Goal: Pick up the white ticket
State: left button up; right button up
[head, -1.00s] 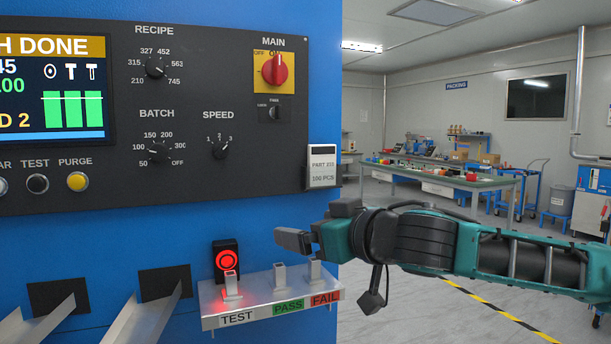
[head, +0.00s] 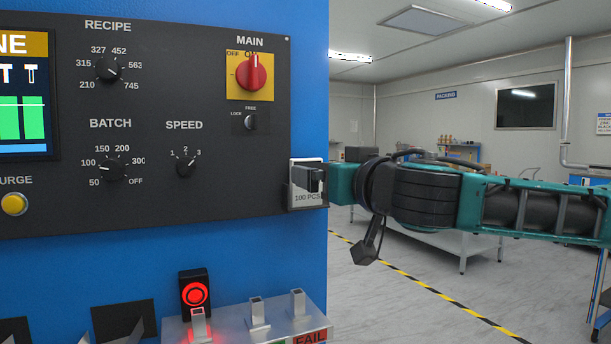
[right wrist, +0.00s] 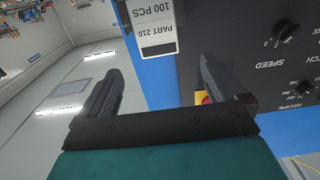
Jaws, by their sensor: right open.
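The white ticket (head: 307,198) sits in a dark holder at the right edge of the black control panel. In the head view its upper part is hidden behind my right gripper (head: 309,178). The right wrist view shows the ticket (right wrist: 153,18) upside down, printed "PART 210" and "100 PCS", with a dark band at one end. My right gripper (right wrist: 160,68) is open and empty there. The ticket lies beyond the fingertips, roughly between their lines, and apart from them. My left gripper is not in view.
The control panel (head: 215,215) carries several knobs and the red MAIN switch (head: 252,74). Below it, a metal shelf (head: 230,328) with upright sockets and a red-lit TEST button (head: 195,293) sticks out. Open floor (head: 400,300) lies to the right of the blue machine.

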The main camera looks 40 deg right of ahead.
aim_at(308, 165)
jog(key=p+x, duration=0.3)
jog(key=r+p+x, duration=0.1)
jog(key=p+x, duration=0.2)
jog(key=shift+d+r, duration=0.1)
jog(key=shift+r, duration=0.05)
jog(key=shift+w+d+p, duration=0.25)
jog(key=shift+w+p, duration=0.1)
jog(key=shift+w, duration=0.2)
jog(key=shift+w+f, duration=0.3)
jog(key=shift+w, duration=0.05)
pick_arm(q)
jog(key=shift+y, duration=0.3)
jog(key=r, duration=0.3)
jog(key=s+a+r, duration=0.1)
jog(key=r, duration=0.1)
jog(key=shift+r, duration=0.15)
pick_arm(e)
jog(key=c, duration=0.6)
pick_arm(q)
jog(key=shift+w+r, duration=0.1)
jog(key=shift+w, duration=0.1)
pick_arm(e)
jog(key=c, duration=0.5)
